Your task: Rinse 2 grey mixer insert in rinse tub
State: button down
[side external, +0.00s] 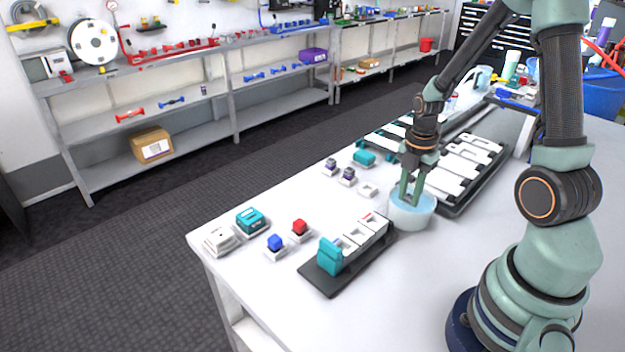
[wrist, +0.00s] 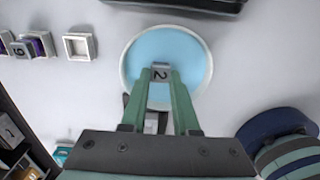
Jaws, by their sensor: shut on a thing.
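My gripper (side external: 411,202) points down at the round rinse tub (side external: 410,220), with its fingertips at or inside the rim. In the wrist view, my gripper (wrist: 160,78) is shut on a small grey mixer insert (wrist: 160,70) marked 2. The insert is over the light-blue water of the tub (wrist: 125,65), near its middle. I cannot tell whether the insert touches the water. In the side view the insert is hidden by the fingers and the rim. An empty white square holder (wrist: 78,46) lies left of the tub and also shows in the side view (side external: 368,190).
Two holders with grey and purple inserts (side external: 347,177) stand left of the tub. A dark tray with white slots (side external: 318,272) lies in front, near red (side external: 300,228) and blue (side external: 275,242) pieces. A larger black rack (side external: 462,200) stands close behind the tub.

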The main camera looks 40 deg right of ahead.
jog(key=shift+s, duration=0.25)
jog(key=shift+s, duration=0.3)
jog(key=shift+s, duration=0.2)
jog(key=shift+w, duration=0.4)
dwell(0.4)
dwell(0.4)
jog(key=shift+r, duration=0.3)
notch_tip(320, 180, up, 8)
jog(key=shift+r, duration=0.2)
dwell(0.3)
dwell(0.4)
